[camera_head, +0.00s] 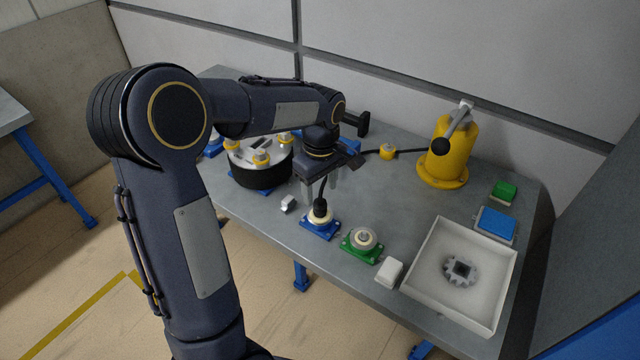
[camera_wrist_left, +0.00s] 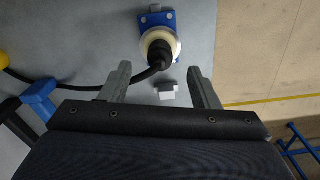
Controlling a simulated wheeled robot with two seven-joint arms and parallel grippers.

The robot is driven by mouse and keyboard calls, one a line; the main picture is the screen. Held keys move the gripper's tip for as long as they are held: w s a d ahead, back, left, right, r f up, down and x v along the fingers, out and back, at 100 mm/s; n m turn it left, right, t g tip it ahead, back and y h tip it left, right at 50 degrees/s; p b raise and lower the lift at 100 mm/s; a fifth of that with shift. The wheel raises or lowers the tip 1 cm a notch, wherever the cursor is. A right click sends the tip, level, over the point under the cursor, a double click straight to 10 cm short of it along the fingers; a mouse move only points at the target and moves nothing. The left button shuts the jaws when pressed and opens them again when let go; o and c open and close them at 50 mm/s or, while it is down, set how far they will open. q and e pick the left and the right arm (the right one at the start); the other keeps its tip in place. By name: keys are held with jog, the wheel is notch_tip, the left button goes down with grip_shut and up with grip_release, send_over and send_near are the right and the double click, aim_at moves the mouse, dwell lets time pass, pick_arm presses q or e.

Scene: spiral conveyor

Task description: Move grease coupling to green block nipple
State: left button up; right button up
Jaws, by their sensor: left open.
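The black grease coupling (camera_head: 320,208) sits upright on the pale round nipple of the blue block (camera_head: 322,230). In the left wrist view the coupling (camera_wrist_left: 160,52) lies just beyond my fingertips, with its black hose (camera_wrist_left: 130,86) curving away to the left. The green block (camera_head: 350,248) with its nipple (camera_head: 365,238) stands right of the blue block, with nothing on the nipple. My left gripper (camera_head: 321,192) is open and empty, pointing down behind and above the coupling. It also shows in the left wrist view (camera_wrist_left: 159,72), fingers apart. My right gripper is not in view.
A yellow grease pump (camera_head: 442,158) with a lever stands at the back. A white tray (camera_head: 425,270) holding a gear-like part is at the right, beside a white block (camera_head: 388,273). A black round fixture (camera_head: 245,172) is left of the gripper. A small white piece (camera_head: 287,203) lies near the table edge.

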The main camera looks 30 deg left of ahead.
aim_at(321, 202)
pick_arm(q)
jog(key=shift+f, duration=2.7)
jog(key=shift+c, duration=0.5)
jog(key=c, duration=1.1)
jog(key=shift+r+p, duration=1.3)
jog(key=shift+r, duration=0.3)
jog(key=shift+r+p, duration=1.55)
jog(key=shift+r, duration=0.45)
